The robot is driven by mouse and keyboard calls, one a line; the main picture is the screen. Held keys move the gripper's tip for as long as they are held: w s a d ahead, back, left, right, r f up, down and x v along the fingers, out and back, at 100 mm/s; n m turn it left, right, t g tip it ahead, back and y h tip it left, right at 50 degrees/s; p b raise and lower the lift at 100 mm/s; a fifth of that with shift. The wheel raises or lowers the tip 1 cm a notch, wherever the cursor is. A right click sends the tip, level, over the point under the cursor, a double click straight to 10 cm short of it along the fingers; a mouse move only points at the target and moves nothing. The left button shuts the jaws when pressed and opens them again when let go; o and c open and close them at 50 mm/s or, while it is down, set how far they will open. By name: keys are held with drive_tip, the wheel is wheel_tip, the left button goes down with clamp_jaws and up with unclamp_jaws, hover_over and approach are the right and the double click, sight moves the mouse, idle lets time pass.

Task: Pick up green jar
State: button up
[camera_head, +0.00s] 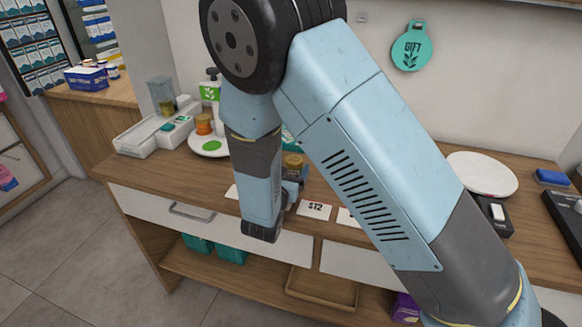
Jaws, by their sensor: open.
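A small jar with a gold-brown lid (292,163) stands close behind my gripper. My gripper (287,205) hangs low at the counter's front edge, and my own arm covers part of it. It is open, and nothing shows held in it.
A white dish (482,174) lies at right. Price cards (314,210) line the front edge.

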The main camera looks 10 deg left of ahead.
sight(296, 156)
drive_tip(key=w, duration=0.6)
drive_tip(key=shift+d, duration=0.25)
drive_tip(key=c, duration=1.1)
drive_tip(key=shift+r, duration=0.1)
